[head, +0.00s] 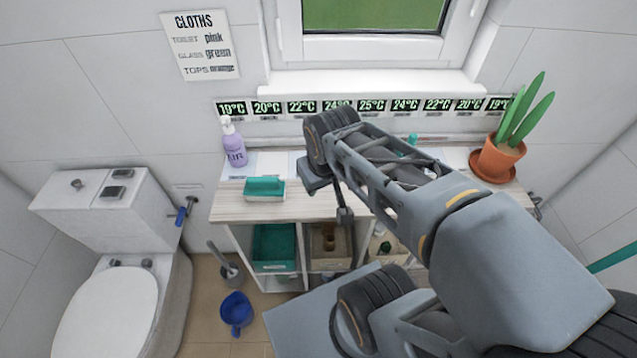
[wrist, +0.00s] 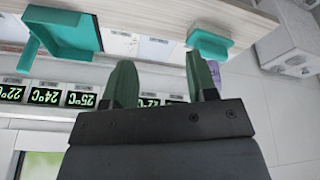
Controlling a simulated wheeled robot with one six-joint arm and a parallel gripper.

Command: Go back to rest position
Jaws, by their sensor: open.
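My gripper (wrist: 160,85) shows in the wrist view with two green fingers spread apart and nothing between them. In the head view my arm reaches in from the lower right over the shelf unit (head: 290,208), and its end hangs over the top near the middle. The fingers are hard to make out there.
A potted plant (head: 500,152) stands at right. A toilet (head: 110,295) is at left, and a blue jug (head: 236,312) is on the floor. My arm hides part of the top.

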